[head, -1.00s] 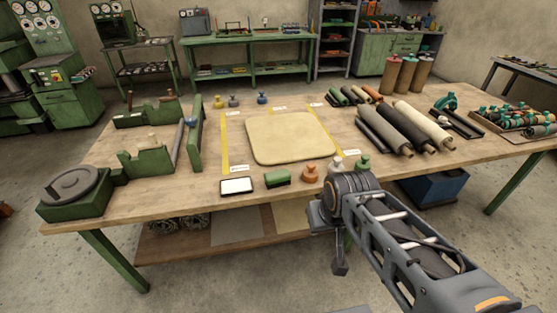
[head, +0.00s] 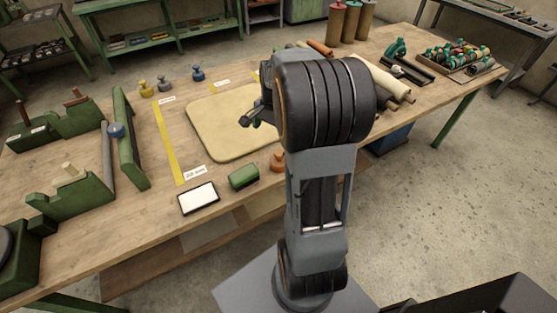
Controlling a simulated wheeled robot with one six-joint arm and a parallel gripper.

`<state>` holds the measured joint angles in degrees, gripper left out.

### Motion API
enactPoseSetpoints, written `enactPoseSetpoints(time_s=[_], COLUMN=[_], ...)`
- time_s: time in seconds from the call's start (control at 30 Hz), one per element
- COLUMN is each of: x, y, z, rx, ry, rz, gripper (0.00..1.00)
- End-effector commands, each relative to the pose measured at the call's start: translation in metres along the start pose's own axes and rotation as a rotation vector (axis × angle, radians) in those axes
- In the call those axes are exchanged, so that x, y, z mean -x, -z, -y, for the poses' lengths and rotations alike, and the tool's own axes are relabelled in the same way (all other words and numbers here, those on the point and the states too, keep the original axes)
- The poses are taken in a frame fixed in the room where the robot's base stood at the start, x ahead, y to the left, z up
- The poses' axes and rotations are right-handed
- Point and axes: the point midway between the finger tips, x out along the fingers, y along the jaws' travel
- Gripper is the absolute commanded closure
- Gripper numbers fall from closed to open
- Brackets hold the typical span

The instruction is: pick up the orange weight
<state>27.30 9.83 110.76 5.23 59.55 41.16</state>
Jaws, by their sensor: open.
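The orange weight (head: 277,160) stands near the front edge of the table, just right of a green block. My arm partly covers it on its right side. My gripper (head: 246,121) is mostly hidden behind the thick arm joint. Its dark tip shows over the tan sheet, above and left of the orange weight in the picture. It is open, apart from the weight, and nothing shows in it.
A green block (head: 243,176) and a white-faced tablet (head: 198,198) lie left of the weight. The tan sheet (head: 222,137) lies behind them. Yellow (head: 145,88), grey (head: 163,83) and blue (head: 198,73) weights stand at the back. Sheet rolls (head: 383,80) lie to the right.

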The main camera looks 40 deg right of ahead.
Motion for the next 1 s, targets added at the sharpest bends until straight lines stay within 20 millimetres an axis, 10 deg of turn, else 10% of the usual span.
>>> enactPoseSetpoints(time_s=[0.27,1.0], x=[-0.033,-0.121], y=[0.047,0.044], z=[-0.011,-0.015], rx=[-0.258,-0.272], ry=[-0.033,-0.035], rz=[0.058,0.061], gripper=[0.01,0.01])
